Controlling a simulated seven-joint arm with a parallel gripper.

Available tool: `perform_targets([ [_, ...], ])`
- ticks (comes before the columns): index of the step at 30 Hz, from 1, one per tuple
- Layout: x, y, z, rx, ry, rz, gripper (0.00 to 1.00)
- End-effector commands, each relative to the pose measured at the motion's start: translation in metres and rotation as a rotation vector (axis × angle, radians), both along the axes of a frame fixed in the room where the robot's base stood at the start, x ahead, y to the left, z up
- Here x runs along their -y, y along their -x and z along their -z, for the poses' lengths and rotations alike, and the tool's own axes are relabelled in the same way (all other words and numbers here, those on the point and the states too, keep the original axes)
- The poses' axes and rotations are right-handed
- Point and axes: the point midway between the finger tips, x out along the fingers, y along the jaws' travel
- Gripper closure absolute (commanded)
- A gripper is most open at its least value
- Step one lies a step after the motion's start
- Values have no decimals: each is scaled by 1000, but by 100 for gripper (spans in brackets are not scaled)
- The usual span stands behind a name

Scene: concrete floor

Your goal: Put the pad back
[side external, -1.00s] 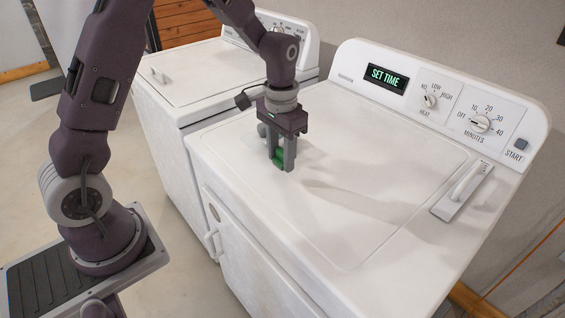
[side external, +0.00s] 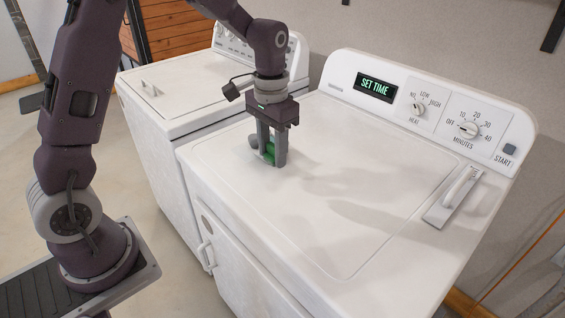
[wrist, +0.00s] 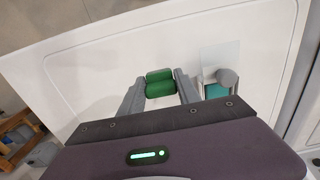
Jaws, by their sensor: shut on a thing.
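My gripper (side external: 267,158) points down at the left part of the white dryer's top (side external: 320,200). Its grey fingers are shut on a green object, seemingly the pad (side external: 270,153). In the wrist view the green object (wrist: 160,84) shows as two rounded green parts between the fingers (wrist: 160,92). Its lower side is hidden, so I cannot tell whether it touches the top. A grey round knob (wrist: 227,77) with a teal part (wrist: 213,91) stands just beside the right finger in the wrist view. The grey knob also shows left of the fingers in the side view (side external: 253,141).
A pale, see-through-looking plate (wrist: 220,54) shows behind the knob. The dryer's control panel (side external: 430,105) rises at the back, and a raised handle (side external: 457,192) lies at the right. A white washer (side external: 175,95) stands to the left. The middle and right of the dryer top are clear.

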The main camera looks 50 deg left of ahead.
Motion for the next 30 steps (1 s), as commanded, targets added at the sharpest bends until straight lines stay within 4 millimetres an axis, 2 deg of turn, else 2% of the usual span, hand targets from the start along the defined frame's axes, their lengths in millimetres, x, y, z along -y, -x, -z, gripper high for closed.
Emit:
perform_targets([
  [3,8,8,-4,1,1,3,100],
  [10,42,56,-17,0,0,4,100],
  [14,46,66,9,-8,0,0,100],
  [24,46,64,74,-5,0,0,100],
  [30,46,63,80,0,0,0,100],
])
